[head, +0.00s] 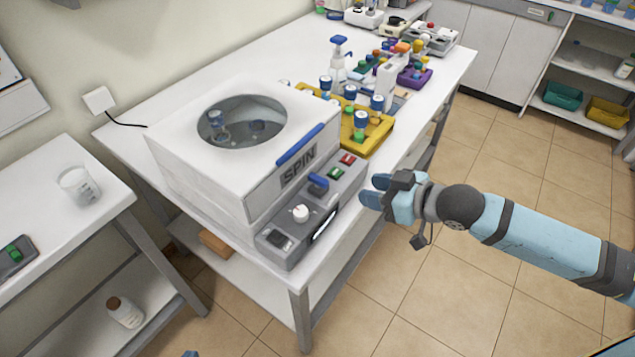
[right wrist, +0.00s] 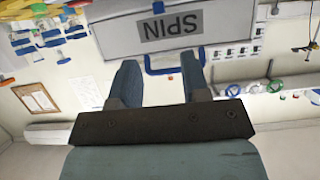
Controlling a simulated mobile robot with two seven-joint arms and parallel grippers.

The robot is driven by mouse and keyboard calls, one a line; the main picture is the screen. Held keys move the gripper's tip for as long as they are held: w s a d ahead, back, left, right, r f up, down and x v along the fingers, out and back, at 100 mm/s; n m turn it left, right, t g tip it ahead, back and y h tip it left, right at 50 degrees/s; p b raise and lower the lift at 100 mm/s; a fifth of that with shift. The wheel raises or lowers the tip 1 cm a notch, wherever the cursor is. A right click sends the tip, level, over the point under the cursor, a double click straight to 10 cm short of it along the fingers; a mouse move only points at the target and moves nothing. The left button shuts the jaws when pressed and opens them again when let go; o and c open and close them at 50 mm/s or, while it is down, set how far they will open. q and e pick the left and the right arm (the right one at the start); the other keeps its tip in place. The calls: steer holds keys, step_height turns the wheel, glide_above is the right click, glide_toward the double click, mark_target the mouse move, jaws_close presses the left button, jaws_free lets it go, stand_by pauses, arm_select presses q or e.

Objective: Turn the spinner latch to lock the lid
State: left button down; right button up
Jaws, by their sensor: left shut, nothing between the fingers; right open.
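The spinner (head: 205,175) is a white box on the bench, its lid down with a round window (head: 242,122). A blue handle (head: 300,145) runs along the lid's front edge above the SPIN label (head: 298,170), which shows upside down in the right wrist view (right wrist: 166,27). The blue latch (head: 318,184) sits on the grey front panel below the label. My right gripper (head: 372,190) is open and empty, just right of the panel and apart from the latch; its fingers (right wrist: 159,78) point toward the spinner's front. Only a blue tip of my left gripper (head: 190,353) shows at the bottom edge.
A yellow rack (head: 378,133) with blue-capped vials stands right behind the spinner. A white dial (head: 300,213), a green button (head: 336,173) and a red button (head: 348,159) share the panel. A side table (head: 60,215) with a beaker stands left. The floor in front is clear.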

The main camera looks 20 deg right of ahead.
mark_target(322, 180)
steer(key=x, duration=1.2)
steer(key=shift+w+a+f, duration=0.1)
steer(key=shift+w+a, duration=0.15)
steer(key=shift+w, duration=0.05)
steer(key=shift+c, duration=0.4)
jaws_close()
